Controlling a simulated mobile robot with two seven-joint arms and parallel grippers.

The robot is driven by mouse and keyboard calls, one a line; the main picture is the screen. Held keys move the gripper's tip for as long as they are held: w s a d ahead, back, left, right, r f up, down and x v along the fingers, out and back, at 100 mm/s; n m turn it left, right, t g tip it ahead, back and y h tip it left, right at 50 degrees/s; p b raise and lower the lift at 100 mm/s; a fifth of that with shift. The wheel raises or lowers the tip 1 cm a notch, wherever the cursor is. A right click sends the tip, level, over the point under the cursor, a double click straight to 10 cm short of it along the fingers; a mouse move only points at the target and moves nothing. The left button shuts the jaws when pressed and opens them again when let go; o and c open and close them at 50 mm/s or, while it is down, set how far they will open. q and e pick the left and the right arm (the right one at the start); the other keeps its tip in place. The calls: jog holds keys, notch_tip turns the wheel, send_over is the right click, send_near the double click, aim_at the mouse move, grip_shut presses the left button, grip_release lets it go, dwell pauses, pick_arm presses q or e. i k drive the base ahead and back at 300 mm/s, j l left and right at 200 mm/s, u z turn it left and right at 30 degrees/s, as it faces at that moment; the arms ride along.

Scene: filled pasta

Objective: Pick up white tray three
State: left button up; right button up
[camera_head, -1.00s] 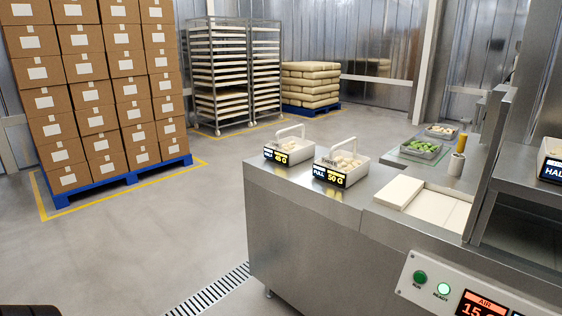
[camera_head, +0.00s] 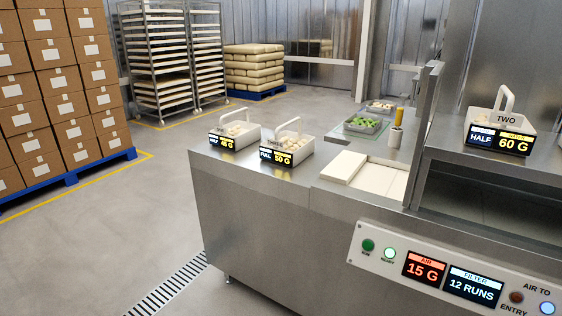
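A white tray (camera_head: 304,151) with an upright handle stands on the steel counter. Its display reads FULL 50 G, and pale pieces lie in it. A third white handled tray (camera_head: 510,127), labelled TWO, with HALF 60 G, sits on a raised steel shelf at the right. Neither of my grippers shows.
The steel counter (camera_head: 260,210) also bears a flat white panel (camera_head: 345,166), a bin of green pieces (camera_head: 362,127) and a yellow-topped holder (camera_head: 397,127). A control panel (camera_head: 395,246) is on the front right. Stacked boxes (camera_head: 65,75) stand left. The floor between is clear.

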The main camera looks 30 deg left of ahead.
aim_at(286, 149)
jog(key=i+j+z, duration=0.1)
jog(key=j, duration=0.7)
jog(key=i+j+z, duration=0.15)
jog(key=j, duration=0.65)
jog(key=i+j+z, duration=0.1)
jog(key=j, duration=0.7)
jog(key=i+j+z, duration=0.1)
jog(key=j, duration=0.75)
jog(key=i+l, duration=0.05)
jog(key=i, duration=0.05)
